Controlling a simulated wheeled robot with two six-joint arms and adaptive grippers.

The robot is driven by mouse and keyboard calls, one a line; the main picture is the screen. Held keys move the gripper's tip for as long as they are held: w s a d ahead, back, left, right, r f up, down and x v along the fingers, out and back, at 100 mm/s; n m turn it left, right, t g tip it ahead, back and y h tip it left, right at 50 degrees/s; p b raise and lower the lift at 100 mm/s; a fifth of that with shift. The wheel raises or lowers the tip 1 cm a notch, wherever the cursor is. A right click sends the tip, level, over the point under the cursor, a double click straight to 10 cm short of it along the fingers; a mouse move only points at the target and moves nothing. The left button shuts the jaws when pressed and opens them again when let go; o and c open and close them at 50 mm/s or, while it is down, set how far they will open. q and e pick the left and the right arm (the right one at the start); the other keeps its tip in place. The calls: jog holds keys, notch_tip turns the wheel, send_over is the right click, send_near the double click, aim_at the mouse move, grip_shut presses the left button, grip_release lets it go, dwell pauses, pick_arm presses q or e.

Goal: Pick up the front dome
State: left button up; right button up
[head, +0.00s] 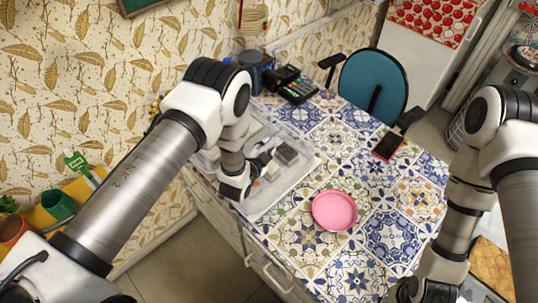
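No shape in the head view is clearly a dome. A round pink dish-like piece (334,211) lies on the patterned tabletop (352,277); I cannot tell whether it is a bowl or a lid. My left gripper (270,158) is low over a pale, clear-looking tray (299,177) at the table's left side, left of the pink piece. Its fingers are small and partly hidden, so their opening is unclear. A small dark block-like thing (286,152) shows beside the fingers. My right arm comes down at the right; its gripper is at the bottom edge, largely hidden.
A black keypad device (297,90) and dark blue containers (249,62) stand at the back left. A red-edged phone-like device (388,146) lies at the back right. A teal chair (371,84) stands behind the table. The tabletop around the pink piece is clear.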

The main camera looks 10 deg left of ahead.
pick_arm(q)
jog(key=shift+s, duration=0.15)
jog(key=shift+s+a+r, duration=0.1)
jog(key=shift+s+r, duration=0.1)
grip_shut()
jog(key=shift+w, duration=0.15)
pick_arm(e)
jog(key=shift+s, duration=0.2)
